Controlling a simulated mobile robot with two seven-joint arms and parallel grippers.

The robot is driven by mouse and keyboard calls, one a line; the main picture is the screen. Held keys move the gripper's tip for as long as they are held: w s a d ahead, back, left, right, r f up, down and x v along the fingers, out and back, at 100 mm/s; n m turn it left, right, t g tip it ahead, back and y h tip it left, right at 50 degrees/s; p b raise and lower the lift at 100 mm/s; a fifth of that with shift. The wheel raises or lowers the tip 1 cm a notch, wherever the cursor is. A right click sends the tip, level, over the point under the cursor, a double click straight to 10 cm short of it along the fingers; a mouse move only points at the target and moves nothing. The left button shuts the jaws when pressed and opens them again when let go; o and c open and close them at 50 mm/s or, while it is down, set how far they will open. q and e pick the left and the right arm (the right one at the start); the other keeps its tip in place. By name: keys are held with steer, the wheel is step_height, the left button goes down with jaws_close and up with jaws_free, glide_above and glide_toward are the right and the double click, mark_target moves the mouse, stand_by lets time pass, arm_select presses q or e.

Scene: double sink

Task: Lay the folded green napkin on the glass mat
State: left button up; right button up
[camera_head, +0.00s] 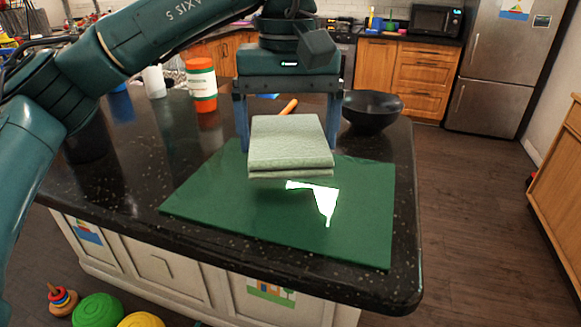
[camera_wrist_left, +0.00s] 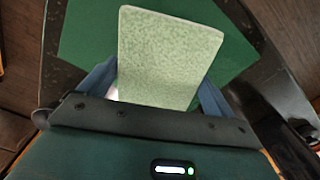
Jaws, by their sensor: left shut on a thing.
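The folded green napkin (camera_head: 288,143) is pale green and sits between the fingers of my left gripper (camera_head: 288,135). My left gripper is shut on it and holds it roughly level above the glass mat (camera_head: 230,220). The mat is a dark green, glossy rectangle lying on the black counter, with a bright reflection on its surface. In the left wrist view the napkin (camera_wrist_left: 168,55) reaches out beyond the fingers, with the mat (camera_wrist_left: 88,32) beneath and around it. The napkin and gripper hide the mat's middle back part. My right gripper is not in view.
A black bowl (camera_head: 372,110) stands at the back right of the counter (camera_head: 405,200). A white and orange container (camera_head: 202,86) and a white cup (camera_head: 154,82) stand at the back left. An orange object (camera_head: 288,107) lies behind the gripper. The mat's front part is clear.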

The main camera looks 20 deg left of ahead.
mark_target(288, 186)
arm_select(q)
steer(key=shift+f, duration=2.7)
steer(key=shift+f, duration=0.1)
steer(key=shift+f, duration=0.15)
steer(key=o, duration=0.7)
